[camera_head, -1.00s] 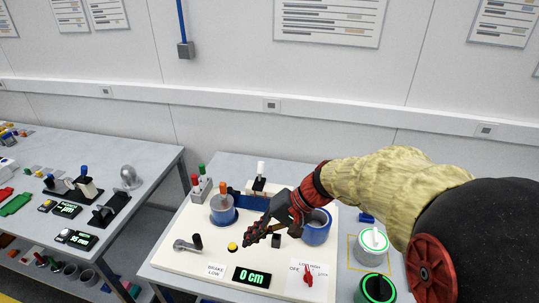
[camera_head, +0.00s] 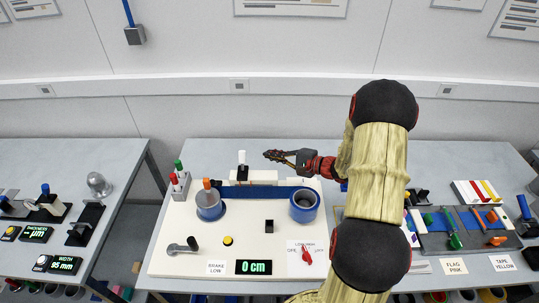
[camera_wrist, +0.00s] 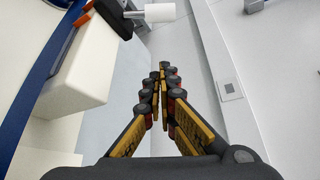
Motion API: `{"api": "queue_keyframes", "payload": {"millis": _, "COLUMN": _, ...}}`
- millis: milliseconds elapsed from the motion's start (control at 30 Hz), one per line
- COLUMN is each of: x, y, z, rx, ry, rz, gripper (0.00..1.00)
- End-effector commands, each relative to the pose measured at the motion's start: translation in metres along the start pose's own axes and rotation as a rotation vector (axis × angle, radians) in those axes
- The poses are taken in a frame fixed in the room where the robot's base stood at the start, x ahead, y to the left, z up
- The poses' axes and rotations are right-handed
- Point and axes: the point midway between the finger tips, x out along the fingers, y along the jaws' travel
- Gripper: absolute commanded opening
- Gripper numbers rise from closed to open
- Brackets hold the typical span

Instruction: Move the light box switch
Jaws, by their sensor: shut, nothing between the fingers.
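A white-capped lever (camera_head: 242,158) on a dark base stands at the back of the white board; I take it as the light box switch, but no label on it is readable. It also shows in the wrist view (camera_wrist: 160,12), at the top beyond my fingers. In the wrist view my fingers (camera_wrist: 163,72) are together. A red knob (camera_head: 306,256) marked OFF, LOW, HIGH sits at the board's front right.
Red and green posts (camera_head: 180,180) stand left of the lever. The wall (camera_head: 200,115) is close behind.

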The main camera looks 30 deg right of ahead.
Motion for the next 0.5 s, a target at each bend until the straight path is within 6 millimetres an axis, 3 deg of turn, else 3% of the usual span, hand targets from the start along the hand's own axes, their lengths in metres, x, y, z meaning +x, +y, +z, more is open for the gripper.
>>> {"api": "queue_keyframes", "payload": {"millis": 367, "x": 0.076, "y": 0.002, "z": 0.002, "rx": 0.000, "ry": -0.004, "rz": 0.004, "gripper": 0.00}}
{"api": "queue_keyframes", "payload": {"millis": 500, "x": 0.067, "y": -0.001, "z": 0.021, "rx": 0.000, "ry": -0.001, "rz": 0.002, "gripper": 0.00}}
